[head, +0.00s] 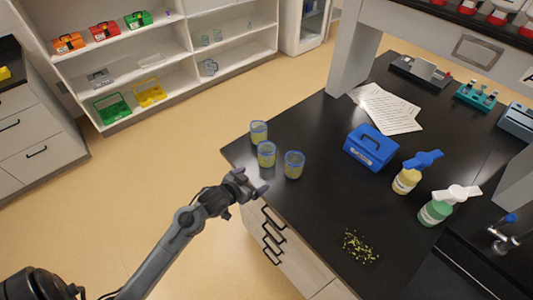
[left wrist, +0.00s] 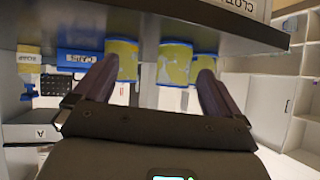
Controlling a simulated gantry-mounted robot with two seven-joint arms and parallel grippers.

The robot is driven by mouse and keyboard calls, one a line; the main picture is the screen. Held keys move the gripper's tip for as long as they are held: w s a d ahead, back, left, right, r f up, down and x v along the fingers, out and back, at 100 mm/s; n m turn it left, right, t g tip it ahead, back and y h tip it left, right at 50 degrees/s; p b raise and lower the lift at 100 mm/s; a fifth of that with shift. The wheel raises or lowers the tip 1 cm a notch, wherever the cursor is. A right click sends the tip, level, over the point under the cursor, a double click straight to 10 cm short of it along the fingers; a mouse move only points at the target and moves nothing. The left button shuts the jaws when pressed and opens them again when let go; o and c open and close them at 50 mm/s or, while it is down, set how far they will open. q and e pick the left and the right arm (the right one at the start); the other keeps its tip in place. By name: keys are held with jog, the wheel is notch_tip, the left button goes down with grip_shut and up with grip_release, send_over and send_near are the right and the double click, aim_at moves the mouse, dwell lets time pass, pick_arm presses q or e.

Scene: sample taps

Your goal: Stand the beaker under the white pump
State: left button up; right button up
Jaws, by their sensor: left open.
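Three blue-rimmed beakers with yellowish contents stand at the counter's left corner: a back one (head: 259,132), a middle one (head: 266,155) and a right one (head: 293,165). A green bottle with a white pump (head: 457,194) stands at the right, near the sink. My left gripper (head: 252,182) is open and empty just off the counter's left edge, beside the beakers. The left wrist view is upside down; its fingers (left wrist: 158,72) point toward the beakers (left wrist: 174,63), which show between and behind the fingertips. My right gripper is not in view.
A yellow bottle with a blue pump (head: 407,179) stands beside the white-pump bottle. A blue box (head: 371,148) lies between it and the beakers. Papers (head: 386,109) lie behind. Small green-yellow bits (head: 360,246) are scattered at the front. The counter's front middle is clear.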

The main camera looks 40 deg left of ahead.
aim_at(262, 155)
pick_arm(q)
jog(key=w+a, duration=0.1)
jog(key=w+a+r+t, duration=0.1)
jog(key=w, duration=0.1)
jog(key=w+a+r+t, duration=0.1)
jog(key=shift+w+a+r, duration=0.25)
jog(key=shift+w+a, duration=0.1)
jog(key=shift+w, duration=0.05)
jog(key=w, duration=0.1)
jog(key=w+f, duration=0.1)
jog(key=w, duration=0.1)
jog(key=shift+w+a+f+n, duration=0.1)
jog(key=shift+f+n, duration=0.05)
jog(key=shift+n, duration=0.15)
jog(key=shift+f+b+x, duration=0.2)
jog(key=shift+b+x, duration=0.2)
jog(key=shift+x, duration=2.9)
jog(key=c, duration=1.1)
jog(key=shift+r, duration=0.1)
